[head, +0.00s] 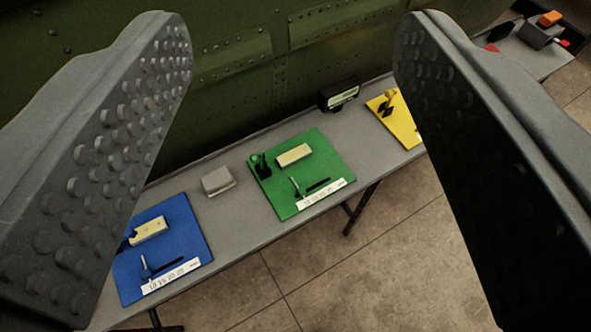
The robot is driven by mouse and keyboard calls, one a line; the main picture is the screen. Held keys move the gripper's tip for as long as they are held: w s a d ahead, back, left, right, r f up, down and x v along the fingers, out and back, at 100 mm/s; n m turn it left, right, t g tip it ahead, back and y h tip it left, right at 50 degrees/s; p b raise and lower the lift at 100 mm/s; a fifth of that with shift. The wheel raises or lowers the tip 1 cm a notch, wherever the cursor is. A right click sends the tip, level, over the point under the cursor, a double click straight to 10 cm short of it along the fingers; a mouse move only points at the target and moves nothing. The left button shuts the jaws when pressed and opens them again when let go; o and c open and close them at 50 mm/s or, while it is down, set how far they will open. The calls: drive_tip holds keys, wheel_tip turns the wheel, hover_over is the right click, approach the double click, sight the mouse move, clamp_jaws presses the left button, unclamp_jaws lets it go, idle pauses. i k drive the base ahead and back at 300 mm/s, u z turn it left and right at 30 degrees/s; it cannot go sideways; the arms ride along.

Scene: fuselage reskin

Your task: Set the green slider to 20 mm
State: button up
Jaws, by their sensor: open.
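The green board (335,160) lies on a narrow grey bench in the middle of the head view. Its slider knob (294,184) stands at the left end of a dark slot, above a white scale strip (325,196). The scale numbers are too small to read surely. A pale block (294,154) and a dark upright fitting (260,165) are also on the green board. My gripper (293,90) is open and empty, its two studded jaws wide apart at the left and right, with the green board showing between them from above.
A blue board (195,225) with its own slider lies at the left, and a yellow board (400,122) at the right, partly hidden. A grey block (217,180) and a black display box (339,94) are on the bench (240,213). A green riveted fuselage wall (230,100) rises behind.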

sight(301, 191)
drive_tip(key=z, duration=0.7)
drive_tip(key=k, duration=0.65)
drive_tip(key=u, duration=0.55)
drive_tip(key=i, duration=1)
drive_tip(key=z, duration=0.05)
